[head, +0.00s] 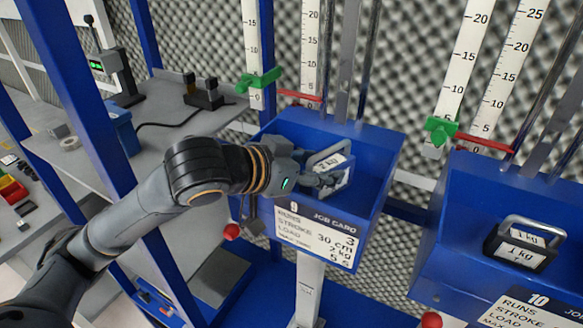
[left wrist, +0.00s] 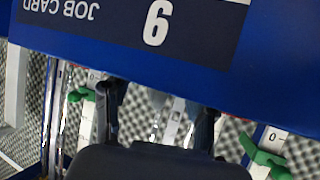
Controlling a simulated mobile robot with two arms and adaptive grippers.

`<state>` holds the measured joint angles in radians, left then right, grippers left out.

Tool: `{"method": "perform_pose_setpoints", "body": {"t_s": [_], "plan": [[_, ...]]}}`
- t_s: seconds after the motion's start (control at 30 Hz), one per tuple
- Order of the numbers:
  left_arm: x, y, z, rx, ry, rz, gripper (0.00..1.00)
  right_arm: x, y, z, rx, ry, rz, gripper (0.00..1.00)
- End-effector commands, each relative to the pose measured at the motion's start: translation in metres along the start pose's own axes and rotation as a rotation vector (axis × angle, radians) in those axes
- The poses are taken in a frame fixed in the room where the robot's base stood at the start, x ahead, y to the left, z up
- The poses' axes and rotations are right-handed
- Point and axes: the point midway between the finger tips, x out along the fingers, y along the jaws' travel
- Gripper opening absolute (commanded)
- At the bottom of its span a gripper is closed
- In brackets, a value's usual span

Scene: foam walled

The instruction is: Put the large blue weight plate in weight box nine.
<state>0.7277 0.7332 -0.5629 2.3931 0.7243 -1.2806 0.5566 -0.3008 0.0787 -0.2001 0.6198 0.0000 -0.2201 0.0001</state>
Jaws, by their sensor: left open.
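Weight box nine (head: 378,165) is an open blue box with a job card numbered 9 on its front.
Weight box ten (head: 440,240) at the right holds a black 1 kg weight (head: 520,245) with a handle. Rods and scales with green clamps (head: 441,130) rise behind the boxes. A grey shelf (head: 180,125) and blue posts stand left, close to my arm.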

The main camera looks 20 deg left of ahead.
Motion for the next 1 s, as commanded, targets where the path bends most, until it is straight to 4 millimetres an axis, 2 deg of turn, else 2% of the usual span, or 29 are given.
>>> {"method": "perform_pose_setpoints", "body": {"t_s": [0.1, 0.2, 0.3, 0.5, 0.7, 1.0], "plan": [[-0.03, -0.001, 0.002, 0.006, 0.003, -0.006, 0.56, 0.008, 0.0, 0.001, 0.0, 0.0, 0.0, 0.4], [-0.033, -0.002, 0.005, 0.0, 0.008, -0.003, 0.56, 0.033, -0.001, 0.002, 0.0, 0.002, 0.0, 0.4], [-0.043, -0.002, 0.004, 0.0, 0.008, -0.003, 0.56, 0.049, -0.001, 0.004, 0.0, 0.001, -0.001, 0.4], [-0.066, -0.002, 0.003, 0.002, 0.006, -0.005, 0.56, 0.071, -0.001, 0.006, 0.0, 0.001, 0.0, 0.4], [-0.084, -0.001, 0.001, 0.0, 0.001, -0.003, 0.56, 0.079, -0.001, 0.006, 0.0, 0.002, 0.0, 0.4], [-0.087, 0.0, 0.0, 0.0, -0.001, -0.001, 0.56, 0.078, -0.001, 0.006, 0.0, 0.001, 0.0, 0.4]]}}
